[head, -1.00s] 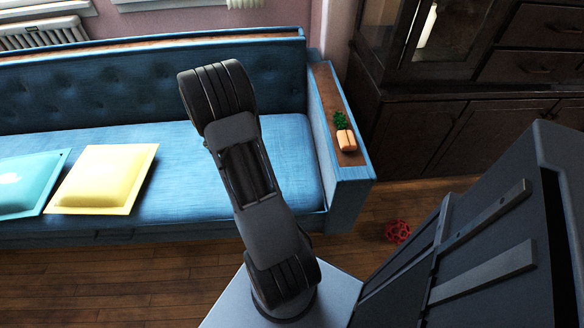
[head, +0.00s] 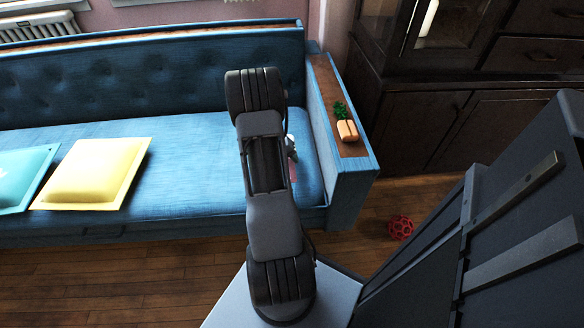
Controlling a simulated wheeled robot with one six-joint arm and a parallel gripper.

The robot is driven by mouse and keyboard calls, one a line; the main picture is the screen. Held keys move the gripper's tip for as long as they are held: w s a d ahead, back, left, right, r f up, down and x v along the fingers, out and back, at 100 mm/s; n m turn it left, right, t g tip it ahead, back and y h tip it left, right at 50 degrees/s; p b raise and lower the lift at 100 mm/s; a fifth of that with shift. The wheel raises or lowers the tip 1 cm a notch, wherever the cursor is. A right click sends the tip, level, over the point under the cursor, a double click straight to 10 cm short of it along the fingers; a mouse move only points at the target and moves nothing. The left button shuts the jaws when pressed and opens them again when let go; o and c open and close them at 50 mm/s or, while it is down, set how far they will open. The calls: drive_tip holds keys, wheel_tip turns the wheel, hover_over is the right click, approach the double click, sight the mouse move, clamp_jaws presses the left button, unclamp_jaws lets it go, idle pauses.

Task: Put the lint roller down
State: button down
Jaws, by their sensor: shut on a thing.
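My arm stands up in front of the blue sofa (head: 195,160) and hides most of my gripper (head: 292,152). Only a small pale grey and reddish part shows just right of the arm, over the right end of the seat. My gripper is shut on the lint roller, which is mostly hidden behind the arm. I cannot tell whether the roller touches the seat.
A yellow cushion (head: 95,172) and a teal cushion (head: 22,175) lie on the seat at left. A small potted plant (head: 346,128) stands on the wooden armrest (head: 325,80). A red openwork ball (head: 401,228) lies on the floor. A dark cabinet (head: 425,125) stands at right.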

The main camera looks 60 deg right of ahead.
drive_tip(key=shift+s+d+f, duration=0.15)
drive_tip(key=shift+d+f, duration=0.05)
drive_tip(key=shift+f, duration=0.15)
wheel_tip(320, 180, down, 3)
drive_tip(key=b, duration=0.2)
drive_tip(key=shift+d+f+b, duration=0.1)
drive_tip(key=shift+f+b, duration=0.05)
drive_tip(key=shift+b, duration=0.15)
drive_tip(key=c, duration=0.9)
unclamp_jaws()
drive_tip(key=shift+c, duration=0.2)
drive_tip(key=shift+r+p, duration=0.35)
drive_tip(key=shift+r, duration=0.1)
drive_tip(key=p+v, duration=0.4)
drive_tip(key=v, duration=0.7)
drive_tip(key=shift+w+p, duration=0.35)
drive_tip(key=shift+p, duration=0.05)
